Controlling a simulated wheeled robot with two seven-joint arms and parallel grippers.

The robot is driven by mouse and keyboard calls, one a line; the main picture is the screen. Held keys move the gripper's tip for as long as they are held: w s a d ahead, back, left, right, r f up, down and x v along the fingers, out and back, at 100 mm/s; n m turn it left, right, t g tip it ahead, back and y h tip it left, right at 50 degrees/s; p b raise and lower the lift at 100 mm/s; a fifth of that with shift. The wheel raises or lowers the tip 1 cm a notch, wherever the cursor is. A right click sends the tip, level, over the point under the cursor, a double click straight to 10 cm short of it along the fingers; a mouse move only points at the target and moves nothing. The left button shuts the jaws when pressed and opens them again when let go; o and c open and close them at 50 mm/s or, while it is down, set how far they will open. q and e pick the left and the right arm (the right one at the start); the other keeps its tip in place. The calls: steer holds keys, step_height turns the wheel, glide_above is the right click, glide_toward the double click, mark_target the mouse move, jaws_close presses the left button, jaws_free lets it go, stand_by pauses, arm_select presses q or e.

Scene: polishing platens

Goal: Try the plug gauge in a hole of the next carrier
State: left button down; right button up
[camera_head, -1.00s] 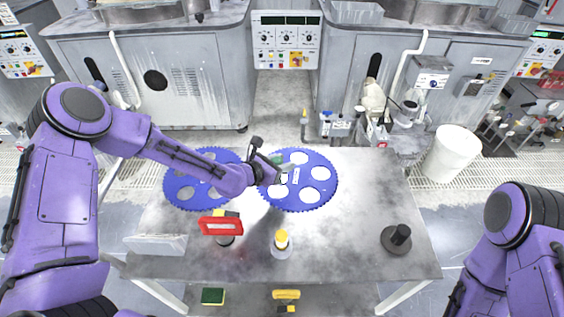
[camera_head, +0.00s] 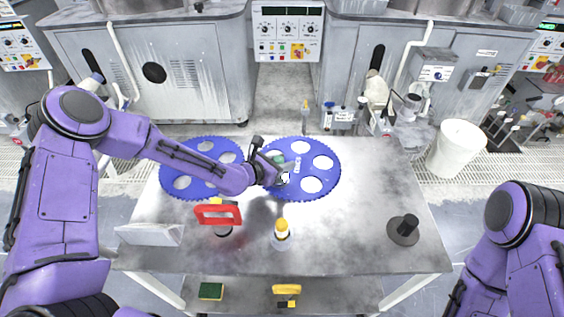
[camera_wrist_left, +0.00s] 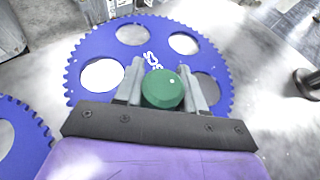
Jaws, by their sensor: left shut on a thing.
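My left gripper (camera_head: 284,171) is shut on the green plug gauge (camera_head: 277,157), over the near-left part of the right-hand blue toothed carrier (camera_head: 302,167). In the left wrist view the gauge's round green top (camera_wrist_left: 162,89) sits between the grey fingers. The same carrier (camera_wrist_left: 82,58) lies flat below, with several large round holes around white lettering. The gauge's lower end is hidden, and so is the carrier area under the gripper, so I cannot tell whether it is in a hole. A second blue carrier (camera_head: 203,142) lies to the left. My right gripper is out of view.
On the bench (camera_head: 365,200) stand a red-handled item (camera_head: 218,214), a yellow-topped bottle (camera_head: 281,230), a white block (camera_head: 150,234) and a dark round base with a post (camera_head: 404,230). The bench's right part is mostly clear. A white bin (camera_head: 456,147) stands beyond it.

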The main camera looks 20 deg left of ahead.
arm_select(q)
steer(key=shift+f+b, duration=0.4)
steer(key=shift+b, duration=0.1)
steer(key=c, duration=0.6)
jaws_free()
steer(key=shift+f, duration=0.1)
